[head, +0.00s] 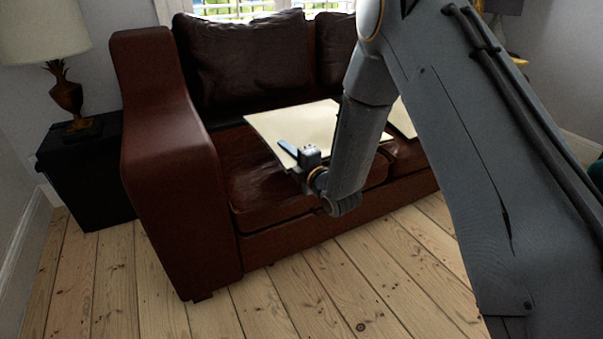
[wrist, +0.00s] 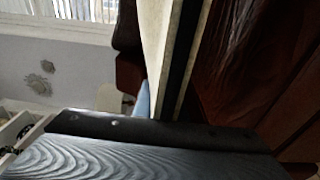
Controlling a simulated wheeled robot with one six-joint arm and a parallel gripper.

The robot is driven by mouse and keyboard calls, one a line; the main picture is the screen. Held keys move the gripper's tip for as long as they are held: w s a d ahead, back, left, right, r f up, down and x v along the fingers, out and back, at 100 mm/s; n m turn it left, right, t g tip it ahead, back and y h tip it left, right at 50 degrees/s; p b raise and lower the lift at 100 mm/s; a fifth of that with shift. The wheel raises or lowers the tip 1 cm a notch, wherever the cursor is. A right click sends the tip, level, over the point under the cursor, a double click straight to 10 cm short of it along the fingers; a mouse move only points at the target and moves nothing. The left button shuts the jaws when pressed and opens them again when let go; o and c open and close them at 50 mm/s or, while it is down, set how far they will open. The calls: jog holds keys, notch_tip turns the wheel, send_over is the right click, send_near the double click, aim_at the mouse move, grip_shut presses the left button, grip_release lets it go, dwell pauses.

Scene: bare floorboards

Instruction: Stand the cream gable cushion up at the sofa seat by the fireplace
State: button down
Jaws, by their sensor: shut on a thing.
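The cream cushion (head: 298,122) looks like a thin, flat panel lying nearly level over the left seat of the brown leather sofa (head: 168,150). My gripper (head: 300,155) is shut on its near edge. In the wrist view the cushion (wrist: 160,45) is a pale strip seen edge-on beside a dark finger, with brown leather (wrist: 245,60) to the right. I cannot tell whether the cushion touches the seat. No fireplace is recognisable.
Dark back cushions (head: 245,55) line the sofa back. The sofa's high left arm (head: 165,130) stands beside a black side table (head: 85,175) with a lamp (head: 45,35). A window (head: 245,8) is behind. Bare floorboards (head: 330,280) in front are clear.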

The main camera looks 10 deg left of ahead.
notch_tip(320, 180, down, 9)
jog(key=shift+b, duration=1.25)
jog(key=shift+f, duration=0.2)
jog(key=c, duration=1.8)
grip_release()
jog(key=shift+s+d+r, duration=0.1)
jog(key=shift+r, duration=0.1)
jog(key=p+v, duration=0.2)
jog(key=v, duration=1)
jog(key=shift+p, duration=0.35)
